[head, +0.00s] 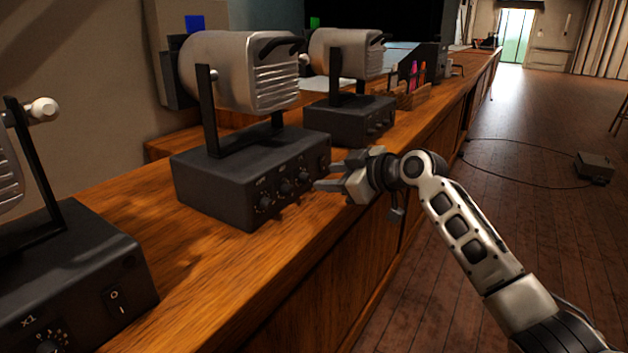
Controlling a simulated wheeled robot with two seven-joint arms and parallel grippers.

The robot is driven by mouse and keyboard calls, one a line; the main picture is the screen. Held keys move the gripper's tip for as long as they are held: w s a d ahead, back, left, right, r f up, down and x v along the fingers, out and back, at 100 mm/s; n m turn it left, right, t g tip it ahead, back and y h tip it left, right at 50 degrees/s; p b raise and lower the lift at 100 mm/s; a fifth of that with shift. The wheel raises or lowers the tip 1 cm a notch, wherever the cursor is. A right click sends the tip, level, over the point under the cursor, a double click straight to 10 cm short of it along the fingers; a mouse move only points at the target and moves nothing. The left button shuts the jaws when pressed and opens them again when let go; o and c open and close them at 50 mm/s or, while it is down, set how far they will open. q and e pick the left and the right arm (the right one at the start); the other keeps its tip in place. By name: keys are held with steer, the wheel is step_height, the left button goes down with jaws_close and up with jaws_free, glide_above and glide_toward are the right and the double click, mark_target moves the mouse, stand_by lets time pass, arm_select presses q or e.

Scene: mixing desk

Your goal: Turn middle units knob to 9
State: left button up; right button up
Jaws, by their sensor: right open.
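The middle unit, a dark box with a silver drum (235,70) on a bracket, stands on the wooden desk. Its front panel carries a row of small dark knobs, a near-left one (265,203), a middle one (285,187) and a farther one (303,175). Their settings and labels are too small to read, so I cannot tell which is the units knob. My right gripper (325,176) is open and empty, its fingers pointing left at the right end of this panel. It appears close to the farther knob; contact cannot be told. My left gripper is out of view.
A similar unit (350,118) stands behind, and another (70,270) at the near left has an "x1" label and a switch. The wooden desk (200,290) has a bare front strip. The floor at right is open, with a small box (594,165) and cable.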

mark_target(309, 178)
steer(key=x, duration=0.5)
steer(key=shift+b, duration=0.35)
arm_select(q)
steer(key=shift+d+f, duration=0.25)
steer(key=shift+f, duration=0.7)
arm_select(e)
steer(key=shift+w+a+f, duration=0.1)
steer(key=shift+w+a, duration=0.15)
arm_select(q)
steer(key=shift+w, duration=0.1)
arm_select(e)
jaws_close()
